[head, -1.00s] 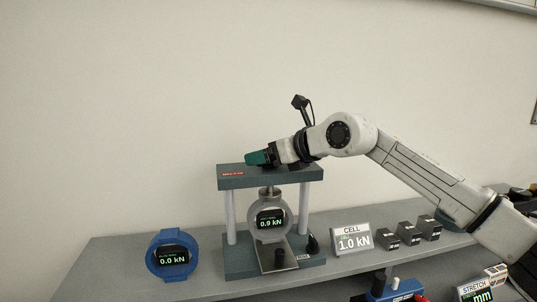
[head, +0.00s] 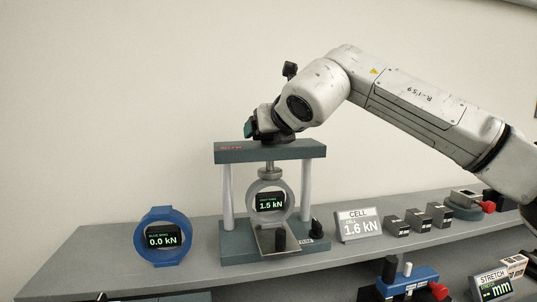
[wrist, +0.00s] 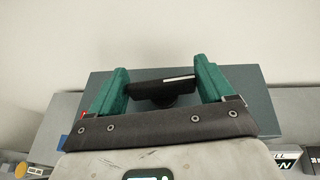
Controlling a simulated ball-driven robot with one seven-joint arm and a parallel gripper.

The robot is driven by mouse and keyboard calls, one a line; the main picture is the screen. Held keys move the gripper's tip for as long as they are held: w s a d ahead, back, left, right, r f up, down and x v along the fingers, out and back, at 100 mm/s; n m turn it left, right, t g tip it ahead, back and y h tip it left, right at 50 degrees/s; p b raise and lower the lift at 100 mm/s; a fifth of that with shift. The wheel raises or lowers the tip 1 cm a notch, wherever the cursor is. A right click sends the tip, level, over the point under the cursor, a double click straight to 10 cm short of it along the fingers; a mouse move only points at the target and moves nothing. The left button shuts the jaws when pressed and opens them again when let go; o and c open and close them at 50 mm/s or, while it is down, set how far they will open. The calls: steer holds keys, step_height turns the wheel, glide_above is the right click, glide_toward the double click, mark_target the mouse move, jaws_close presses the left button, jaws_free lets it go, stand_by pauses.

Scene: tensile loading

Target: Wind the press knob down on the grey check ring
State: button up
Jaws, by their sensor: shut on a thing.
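The press (head: 240,154) is a dark green-grey frame with two pale columns. The grey check ring (head: 251,195) stands upright inside it under the screw, and its display (head: 271,202) reads 1.5 kN. The CELL display (head: 358,225) right of the press reads 1.6 kN. My gripper (head: 254,129) is on top of the press beam, where the arm hides the knob in the head view. In the wrist view, its green fingers (wrist: 162,84) are shut on the black bar-shaped press knob (wrist: 150,89), which has a white mark.
A blue ring (head: 155,254) reading 0.0 kN stands left of the press. Several small dark blocks (head: 416,219) sit right of the CELL display. A blue device (head: 407,281) and a STRETCH display (head: 494,285) are at the lower right. The shelf's left end is clear.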

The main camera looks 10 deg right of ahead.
steer(key=m+h+b, duration=0.1)
steer(key=b, duration=0.1)
steer(key=m+h+b, duration=0.2)
steer(key=b, duration=0.1)
steer(key=shift+a+f, duration=0.1)
steer(key=shift+f, duration=0.1)
steer(key=shift+r+m+g+h+b, duration=0.2)
steer(key=shift+m+g+h+b, duration=0.1)
steer(key=shift+m+h+b, duration=1.2)
steer(key=shift+h, duration=0.3)
steer(key=o, duration=0.9)
steer(key=shift+s, duration=0.1)
steer(key=v, duration=1)
steer(key=shift+s+r, duration=0.2)
steer(key=shift+r, duration=0.05)
